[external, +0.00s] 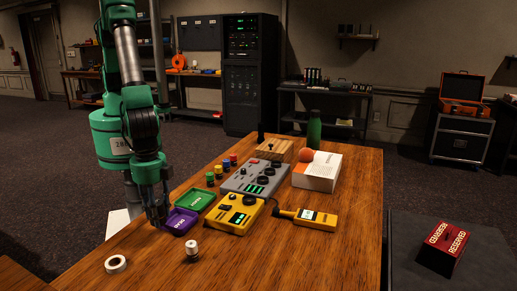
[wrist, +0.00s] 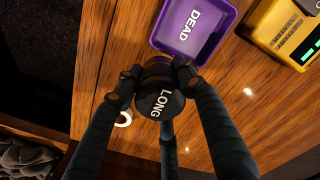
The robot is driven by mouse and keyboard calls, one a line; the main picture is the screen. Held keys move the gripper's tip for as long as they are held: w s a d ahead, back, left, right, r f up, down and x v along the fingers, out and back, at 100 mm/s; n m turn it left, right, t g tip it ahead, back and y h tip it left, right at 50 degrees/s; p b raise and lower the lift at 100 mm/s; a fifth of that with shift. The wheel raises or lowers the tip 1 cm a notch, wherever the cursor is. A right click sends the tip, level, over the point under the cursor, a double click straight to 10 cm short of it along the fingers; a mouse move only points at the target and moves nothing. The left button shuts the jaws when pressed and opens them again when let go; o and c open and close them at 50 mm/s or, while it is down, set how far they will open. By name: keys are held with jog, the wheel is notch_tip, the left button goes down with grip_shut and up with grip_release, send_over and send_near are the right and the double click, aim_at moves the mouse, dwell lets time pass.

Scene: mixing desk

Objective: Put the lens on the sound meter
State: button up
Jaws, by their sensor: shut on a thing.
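My gripper (external: 157,216) is over the near left part of the wooden desk, just left of the purple tray. In the wrist view its dark fingers (wrist: 153,85) are shut around a black cylinder, the lens (wrist: 160,104), with "LONG" in white on its end face. In the external view the lens is hard to make out among the dark fingers. A yellow handheld device with a pale screen and a dark tip, apparently the sound meter (external: 316,218), lies at the desk's right side, well apart from my gripper.
A purple tray (wrist: 181,45) marked "DEAD" and a green tray (external: 195,199) lie close by. A yellow box (external: 235,214) and grey console (external: 256,178) stand between gripper and meter. A white ring (external: 116,264) and small white-topped cylinder (external: 192,250) are in front.

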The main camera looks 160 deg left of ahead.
jog(key=a+n, duration=0.3)
jog(key=a, duration=0.3)
jog(key=a+r+n, duration=0.1)
jog(key=a+n, duration=0.2)
jog(key=a, duration=0.4)
jog(key=s+a+n+b, duration=0.1)
jog(key=a+n, duration=0.2)
jog(key=a, duration=0.4)
jog(key=shift+a+r+n, duration=0.15)
jog(key=shift+n, duration=0.25)
jog(key=s+a+n, duration=0.2)
jog(key=a+n, duration=0.1)
jog(key=a, duration=0.4)
jog(key=s+a+r+n, duration=0.1)
jog(key=s+a+n, duration=0.2)
jog(key=a, duration=0.5)
jog(key=shift+r+n+b, duration=0.2)
jog(key=shift+n+b, duration=0.15)
jog(key=shift+n, duration=0.45)
jog(key=shift+w, duration=0.1)
send_near(303, 217)
jog(key=shift+s+d+f, duration=0.2)
jog(key=shift+s+f, duration=0.4)
jog(key=shift+s, duration=0.3)
jog(key=shift+s+d+f, duration=0.15)
jog(key=shift+s+f, duration=0.45)
jog(key=shift+s, duration=0.25)
jog(key=shift+f, duration=1.75)
